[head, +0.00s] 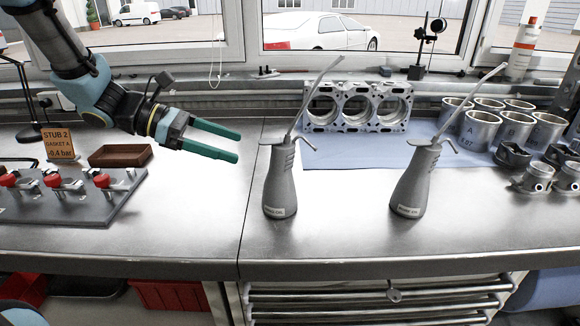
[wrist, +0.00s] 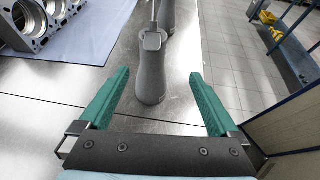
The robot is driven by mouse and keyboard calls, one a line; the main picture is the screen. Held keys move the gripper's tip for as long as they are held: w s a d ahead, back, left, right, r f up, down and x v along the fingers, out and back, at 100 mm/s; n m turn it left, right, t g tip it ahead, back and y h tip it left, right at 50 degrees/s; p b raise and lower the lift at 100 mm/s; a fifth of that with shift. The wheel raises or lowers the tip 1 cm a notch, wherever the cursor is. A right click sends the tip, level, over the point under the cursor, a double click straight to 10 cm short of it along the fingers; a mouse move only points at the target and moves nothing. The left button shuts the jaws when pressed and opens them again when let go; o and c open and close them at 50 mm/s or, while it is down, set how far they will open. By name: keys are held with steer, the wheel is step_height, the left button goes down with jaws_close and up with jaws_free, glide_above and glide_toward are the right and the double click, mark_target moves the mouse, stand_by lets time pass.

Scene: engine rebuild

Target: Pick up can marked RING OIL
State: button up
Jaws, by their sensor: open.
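Two grey oil cans with long thin spouts stand upright on the steel bench in the head view. The left can (head: 281,180) is nearer my gripper and the right can (head: 416,183) stands farther off. Each has a small white label low on its front; the lettering is too small to read surely, so I cannot tell which is marked RING OIL. My gripper (head: 238,148), with green fingers, is open and empty to the left of the left can. In the wrist view, the nearer can (wrist: 151,85) appears between and beyond the open fingers, apart from them; the other can (wrist: 166,14) is behind it.
An engine block (head: 357,107) and several metal cylinders (head: 480,130) sit on a blue cloth (head: 345,153) behind the cans. A valve board with red knobs (head: 70,200) and a brown tray (head: 120,155) lie left. The bench between my gripper and the left can is clear.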

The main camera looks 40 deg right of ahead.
mark_target(281, 151)
steer(key=p+x, duration=0.1)
steer(key=x, duration=0.2)
steer(key=d+r+p+x, duration=0.1)
steer(key=x, duration=0.3)
steer(key=p+x, duration=0.1)
steer(key=x, duration=0.2)
steer(key=shift+w+d+r+p, duration=0.1)
steer(key=shift+w+d+p, duration=0.1)
steer(key=shift+d+p, duration=0.25)
steer(key=shift+s+d, duration=0.1)
steer(key=shift+d, duration=0.15)
steer(key=shift+c, duration=0.2)
jaws_close()
